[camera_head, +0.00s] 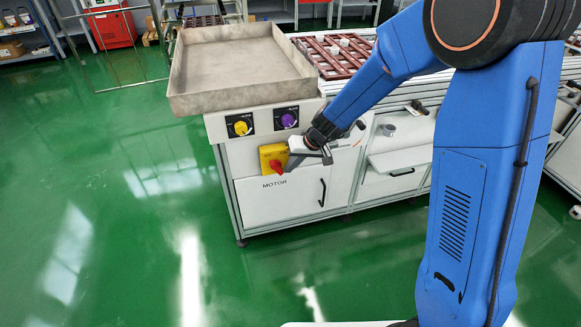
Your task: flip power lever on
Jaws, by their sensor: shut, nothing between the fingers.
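A yellow switch box (272,154) sits on the white front panel of the conveyor cabinet, above the word MOTOR. A red lever (277,167) shows on the lower part of the box. My gripper (292,163) is at the right side of the box, close to the lever. Its fingers are shut with nothing between them. I cannot tell whether they touch the lever. The gripper hides the right edge of the box.
A yellow knob (240,127) and a purple knob (288,119) are on the panel above. A grey tray (238,62) lies on top of the cabinet. A black door handle (322,192) is below right. The green floor (130,230) in front is clear.

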